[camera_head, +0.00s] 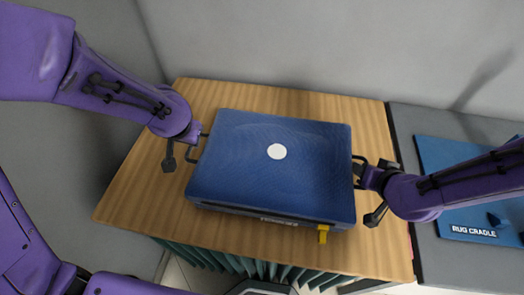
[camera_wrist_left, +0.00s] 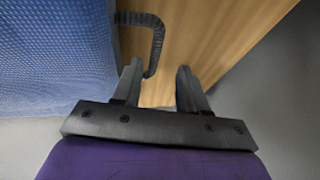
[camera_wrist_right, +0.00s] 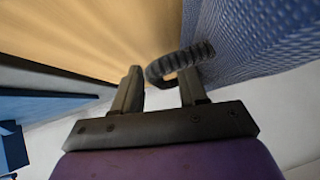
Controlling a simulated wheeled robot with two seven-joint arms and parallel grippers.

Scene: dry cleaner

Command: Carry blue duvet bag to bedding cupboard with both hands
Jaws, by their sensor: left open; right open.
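The blue duvet bag (camera_head: 255,180) lies flat on the wooden table, with a white round spot on top and a yellow tag at its front edge. It has a dark loop handle on each side. My left gripper (camera_head: 184,152) is open at the left handle; in the left wrist view that handle (camera_wrist_left: 156,42) reaches down between the fingertips (camera_wrist_left: 158,75). My right gripper (camera_head: 369,192) is open at the right handle; in the right wrist view that handle (camera_wrist_right: 178,60) curves in between the fingertips (camera_wrist_right: 162,82). The bedding cupboard is not recognisable here.
The wooden table (camera_head: 140,190) has bare room around the bag. To its right is a grey surface (camera_head: 440,262) with a blue panel labelled "RUG CRADLE" (camera_head: 473,232). Grey walls (camera_head: 280,40) stand behind and left. Green pleated material (camera_head: 215,260) hangs below the front edge.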

